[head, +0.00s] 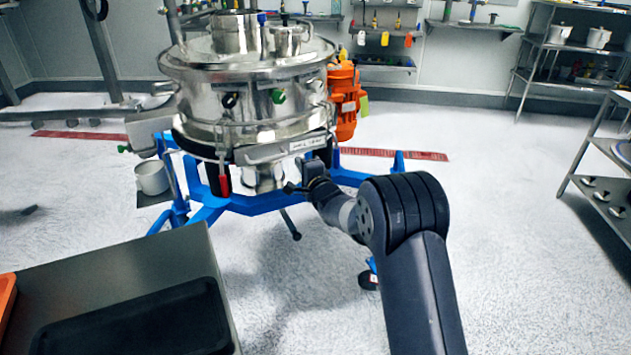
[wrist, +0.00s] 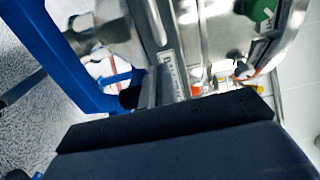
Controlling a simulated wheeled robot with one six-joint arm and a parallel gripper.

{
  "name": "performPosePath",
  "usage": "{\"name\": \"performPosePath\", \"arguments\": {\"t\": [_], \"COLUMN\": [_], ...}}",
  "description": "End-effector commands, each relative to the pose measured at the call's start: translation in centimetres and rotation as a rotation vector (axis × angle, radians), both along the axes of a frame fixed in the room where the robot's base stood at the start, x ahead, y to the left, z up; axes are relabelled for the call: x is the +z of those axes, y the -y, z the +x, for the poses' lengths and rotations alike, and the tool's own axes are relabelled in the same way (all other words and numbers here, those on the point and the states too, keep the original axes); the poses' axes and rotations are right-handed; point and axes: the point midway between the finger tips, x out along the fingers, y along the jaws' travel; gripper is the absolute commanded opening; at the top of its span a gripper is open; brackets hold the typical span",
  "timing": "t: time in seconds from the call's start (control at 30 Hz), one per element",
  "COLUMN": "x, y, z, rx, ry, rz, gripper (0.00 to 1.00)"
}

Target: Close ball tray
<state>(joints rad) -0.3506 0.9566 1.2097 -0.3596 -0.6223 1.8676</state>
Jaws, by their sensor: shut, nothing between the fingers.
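The powder sifter (head: 245,95) is a round steel drum on a blue frame (head: 235,203). The ball tray (head: 265,153) is a steel front with a small white label, low on the sifter's front side. From these views I cannot tell how far out it stands. My gripper (head: 300,187) is shut and empty, just below and right of the label, close to the tray; contact cannot be told. In the wrist view, a labelled steel edge (wrist: 171,62) rises just beyond my dark gripper body, which hides much of the lower picture. The blue frame also shows there (wrist: 62,55).
An orange motor (head: 344,100) is mounted at the sifter's right side. A white cup (head: 152,177) stands at the left. A dark-topped table (head: 110,270) fills the lower left. Shelving stands at the right; the floor between is mostly clear.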

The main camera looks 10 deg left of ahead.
Motion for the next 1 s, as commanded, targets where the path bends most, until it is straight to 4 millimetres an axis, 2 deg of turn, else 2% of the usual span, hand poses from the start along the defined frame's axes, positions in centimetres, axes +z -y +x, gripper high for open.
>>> {"name": "performPosePath", "arguments": {"t": [0.3, 0.5, 1.0], "x": [0.1, 0.1, 0.0], "y": [2.6, 3.7, 4.0], "z": [-4.0, -5.7, -6.2], "rx": [-0.001, -0.001, -0.001], "ry": [0.000, 0.001, 0.001], "rz": [0.000, 0.001, 0.001], "gripper": [0.00, 0.00, 0.00]}}
